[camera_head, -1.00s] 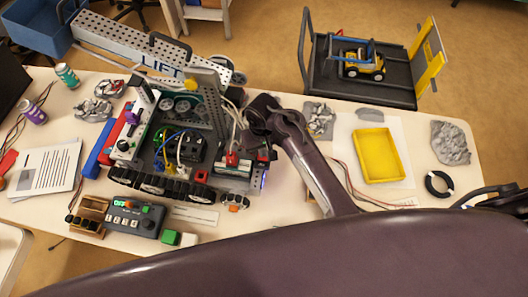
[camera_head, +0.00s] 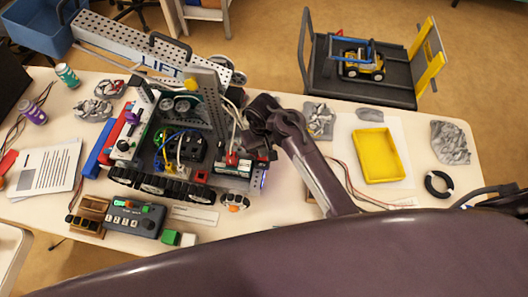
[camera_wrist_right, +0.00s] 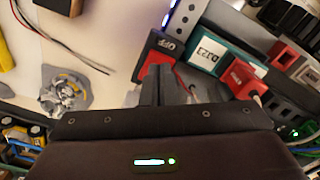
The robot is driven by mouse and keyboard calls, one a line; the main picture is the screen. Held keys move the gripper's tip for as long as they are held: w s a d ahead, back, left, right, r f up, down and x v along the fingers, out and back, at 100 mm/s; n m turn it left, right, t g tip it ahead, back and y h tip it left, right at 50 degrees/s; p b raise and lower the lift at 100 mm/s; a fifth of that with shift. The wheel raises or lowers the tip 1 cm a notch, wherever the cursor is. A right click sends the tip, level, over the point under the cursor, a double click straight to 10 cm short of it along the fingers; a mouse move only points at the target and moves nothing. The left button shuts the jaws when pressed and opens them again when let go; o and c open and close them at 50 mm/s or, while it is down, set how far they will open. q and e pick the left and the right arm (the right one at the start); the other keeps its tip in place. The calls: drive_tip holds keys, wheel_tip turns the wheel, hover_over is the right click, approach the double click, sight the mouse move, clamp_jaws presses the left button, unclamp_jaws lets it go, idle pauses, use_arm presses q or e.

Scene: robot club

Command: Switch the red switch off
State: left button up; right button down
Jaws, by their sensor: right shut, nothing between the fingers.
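The red switch (camera_wrist_right: 166,46) shows in the right wrist view as a red block with a black face marked "OFF". It sits next to a teal display block (camera_wrist_right: 210,55) on the edge of the robot model. My right gripper (camera_wrist_right: 160,72) is shut and empty, with its fingertips right at the near edge of the switch. I cannot tell whether they touch it. In the head view my right gripper (camera_head: 254,142) is over the right end of the robot model (camera_head: 185,140) and largely hides the switch. My left gripper is not in view.
A red plug with a white cable (camera_wrist_right: 246,80) stands right of the display. A yellow tray (camera_head: 402,165) and a black ring (camera_head: 438,184) lie to the right. A grey control box (camera_head: 135,217) is at the front left. A tall perforated post (camera_head: 208,95) stands left of my gripper.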

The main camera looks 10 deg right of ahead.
drive_tip(key=shift+s+f+b, duration=0.1)
drive_tip(key=shift+f+b, duration=0.4)
drive_tip(key=shift+f, duration=0.5)
idle(0.9)
drive_tip(key=shift+r, duration=0.1)
wheel_tip(320, 180, up, 2)
drive_tip(key=p, duration=0.2)
drive_tip(key=shift+r+p, duration=0.25)
drive_tip(key=shift+p, duration=0.1)
drive_tip(key=shift+r, duration=2.15)
